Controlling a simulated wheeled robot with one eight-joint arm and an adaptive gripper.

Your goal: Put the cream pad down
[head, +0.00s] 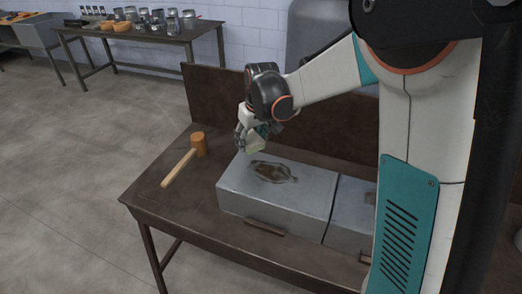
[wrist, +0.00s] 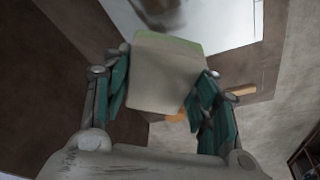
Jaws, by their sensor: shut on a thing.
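The cream pad (wrist: 163,80) is between the two teal-lined fingers of my gripper (wrist: 161,100), which is shut on it. In the wrist view the pad looks like a flat-faced cream block with a greenish far edge. In the head view my gripper (head: 248,143) is above the back left part of the grey metal box (head: 235,192) on the brown bench. Only a small pale part of the pad (head: 254,149) shows there, below the fingers. I cannot tell from the head view how large the gap to the box top is.
A wooden mallet (head: 181,167) lies on the bench (head: 150,198) left of the box. A dark stain (head: 272,172) marks the box top. A second grey box (head: 350,215) stands to the right, partly behind my arm. A brown backboard (head: 215,105) rises behind.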

